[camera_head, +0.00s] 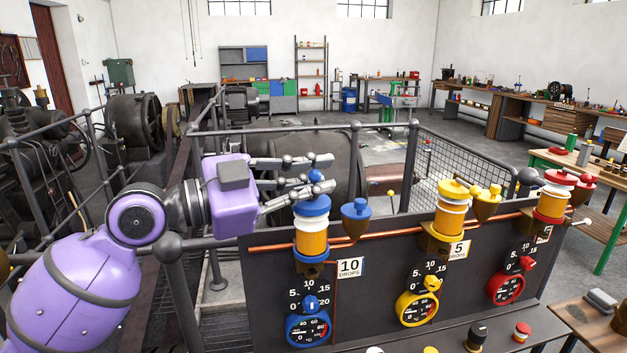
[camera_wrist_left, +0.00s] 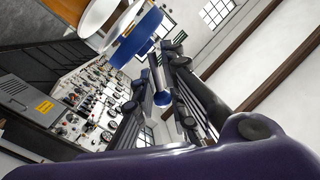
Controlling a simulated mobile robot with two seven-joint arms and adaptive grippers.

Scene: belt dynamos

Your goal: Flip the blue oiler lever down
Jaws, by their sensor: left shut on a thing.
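The blue oiler (camera_head: 311,238) stands at the left of the dark panel, with a blue cap over a white band and an amber body. Its lever (camera_wrist_left: 162,97) shows in the left wrist view as a short rod with a blue ball between my fingers. My left gripper (camera_head: 322,175) is just above the blue cap, shut on the lever. The fingers partly hide the lever in the head view, so its exact tilt is hard to tell. The cap's blue rim (camera_wrist_left: 137,37) is close by in the wrist view. My right gripper is not in view.
A blue cup (camera_head: 355,218) sits just right of the blue oiler. The yellow oiler (camera_head: 449,215) and red oiler (camera_head: 551,203) stand farther right along a copper pipe (camera_head: 390,235). Gauges are on the panel below. A railing (camera_head: 356,165) runs behind. Space above the oilers is clear.

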